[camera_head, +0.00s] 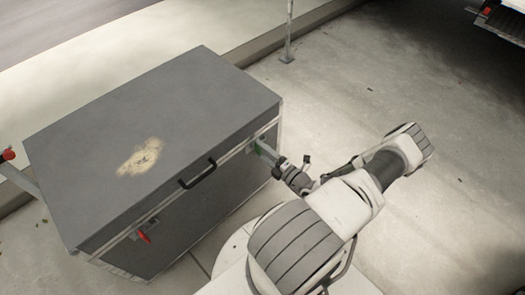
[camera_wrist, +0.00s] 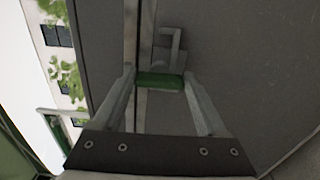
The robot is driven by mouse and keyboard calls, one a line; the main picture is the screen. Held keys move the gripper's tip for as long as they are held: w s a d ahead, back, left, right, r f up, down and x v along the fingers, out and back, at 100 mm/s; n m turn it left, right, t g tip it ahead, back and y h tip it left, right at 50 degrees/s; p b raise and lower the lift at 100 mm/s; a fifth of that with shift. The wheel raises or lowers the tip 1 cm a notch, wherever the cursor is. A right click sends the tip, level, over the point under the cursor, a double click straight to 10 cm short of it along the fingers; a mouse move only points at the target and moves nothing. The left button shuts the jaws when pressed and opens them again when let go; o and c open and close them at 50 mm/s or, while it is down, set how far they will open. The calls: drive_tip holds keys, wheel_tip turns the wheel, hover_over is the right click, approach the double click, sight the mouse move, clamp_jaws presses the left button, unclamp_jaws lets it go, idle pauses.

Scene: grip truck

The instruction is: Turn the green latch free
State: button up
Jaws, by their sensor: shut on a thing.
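The green latch (camera_wrist: 160,81) sits on the seam of the grey case, between my fingertips in the wrist view. My gripper (camera_wrist: 158,84) is shut on it, one finger on each side. In the head view the latch (camera_head: 262,147) shows as a small green patch at the right end of the case's front, with my gripper (camera_head: 269,154) at it. The grey case (camera_head: 205,100) has its lid down. A metal hook or catch plate (camera_wrist: 172,48) is just beyond the latch in the wrist view. The fingers partly hide the latch.
A red latch (camera_head: 144,237) is on the left part of the case front. A black handle (camera_head: 198,174) is on the front lid edge between the latches. A red-tipped lever (camera_head: 8,155) shows at far left. A metal post (camera_head: 288,40) stands behind the case. Pavement on the right is clear.

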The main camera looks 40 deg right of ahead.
drive_tip(key=shift+m, duration=0.4)
drive_tip(key=o, duration=1.3)
drive_tip(key=shift+s, duration=0.1)
drive_tip(key=s+d+p, duration=0.1)
drive_tip(key=s+p, duration=0.1)
drive_tip(key=s, duration=1.5)
drive_tip(key=shift+d, duration=0.15)
drive_tip(key=shift+r+p, duration=0.1)
drive_tip(key=shift+p, duration=0.2)
